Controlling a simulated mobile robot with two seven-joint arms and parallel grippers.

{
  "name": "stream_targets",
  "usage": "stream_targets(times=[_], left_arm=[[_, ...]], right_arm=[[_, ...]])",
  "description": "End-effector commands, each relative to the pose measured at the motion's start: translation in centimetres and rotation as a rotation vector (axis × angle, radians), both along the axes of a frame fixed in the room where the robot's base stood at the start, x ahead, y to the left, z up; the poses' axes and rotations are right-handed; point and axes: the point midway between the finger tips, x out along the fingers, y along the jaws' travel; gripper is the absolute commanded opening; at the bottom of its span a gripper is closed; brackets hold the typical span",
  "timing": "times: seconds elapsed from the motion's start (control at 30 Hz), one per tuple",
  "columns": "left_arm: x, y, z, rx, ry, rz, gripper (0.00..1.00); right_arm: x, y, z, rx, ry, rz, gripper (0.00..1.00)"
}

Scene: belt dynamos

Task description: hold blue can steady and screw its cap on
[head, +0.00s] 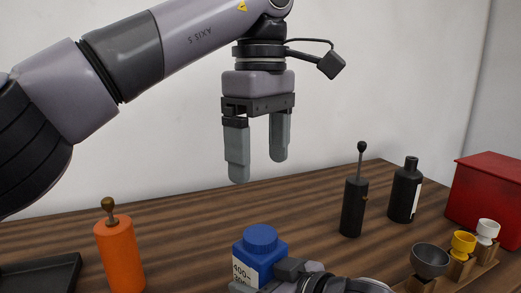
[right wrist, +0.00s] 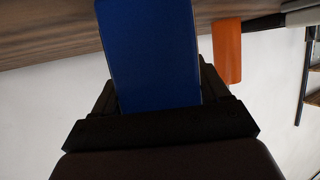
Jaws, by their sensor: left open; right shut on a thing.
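The blue can (head: 278,254) stands at the bottom middle of the head view, with a white label marked with numbers. A round blue cap (head: 261,237) sits on its top; I cannot tell how tightly. My right gripper (head: 292,270) is shut on the can from the right and front, hiding its lower part. In the right wrist view the blue can (right wrist: 152,55) fills the space between the dark fingers. My left gripper (head: 258,168) is open and empty, pointing down, well above the cap and apart from it.
An orange cylinder (head: 119,255) with a brown knob and a dark tray (head: 40,277) are at left. A black cylinder with a ball-topped rod (head: 353,207), a black bottle (head: 404,193), a red box (head: 490,190) and a wooden rack (head: 480,272) with cups are at right.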

Motion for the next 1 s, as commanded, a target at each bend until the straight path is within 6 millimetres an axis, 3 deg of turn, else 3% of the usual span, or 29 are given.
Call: stream_targets(times=[0.03,0.07,0.1,0.13,0.47,1.0], left_arm=[[0.0,0.0,0.0,0.0,0.0,0.0,0.86],[0.0,0.0,0.0,0.0,0.0,0.0,0.86],[0.0,0.0,0.0,0.0,0.0,0.0,0.86],[0.0,0.0,0.0,0.0,0.0,0.0,0.86],[0.0,0.0,0.0,0.0,0.0,0.001,0.86],[0.0,0.0,0.3,0.0,0.0,0.0,0.86]], right_arm=[[0.0,0.0,0.0,-0.001,0.001,0.0,0.0],[0.0,0.0,0.0,-0.001,0.001,0.0,0.81],[0.0,0.0,0.0,-0.001,0.001,0.0,0.94],[0.0,0.0,0.0,-0.001,0.001,0.0,1.0],[-0.3,-0.4,0.2,-0.001,0.0,-0.001,1.0],[-4.5,-4.5,2.6,0.0,0.001,0.0,1.0]])
